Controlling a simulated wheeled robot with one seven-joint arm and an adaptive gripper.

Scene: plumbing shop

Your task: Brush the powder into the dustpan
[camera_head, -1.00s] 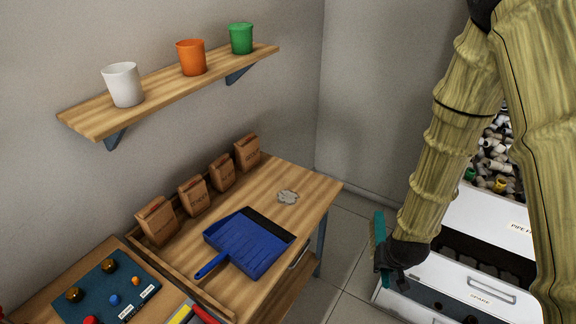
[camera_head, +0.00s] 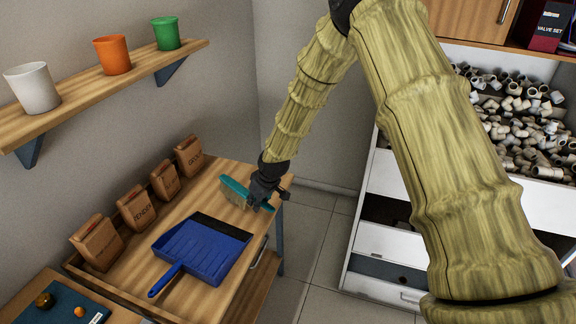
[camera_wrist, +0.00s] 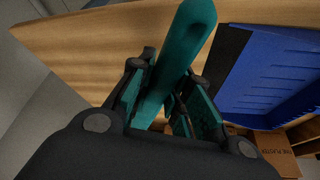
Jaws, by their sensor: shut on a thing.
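My gripper (camera_head: 266,190) is shut on a teal-handled brush (camera_head: 236,190), held over the right end of the wooden table. The brush's teal handle (camera_wrist: 178,55) runs up between the fingers in the wrist view. The blue dustpan (camera_head: 200,245) lies on the table to the left and nearer, its dark lip toward the brush and its handle pointing at the near left. It also shows in the wrist view (camera_wrist: 270,75) at the right. The powder is not visible in the current views; the brush and gripper cover the area around where it lay.
Several brown bags (camera_head: 137,208) stand in a row along the table's back edge. A shelf (camera_head: 110,85) with white, orange and green cups hangs above. A board with knobs (camera_head: 60,305) is at the near left. A white bin of pipe fittings (camera_head: 515,110) stands at the right.

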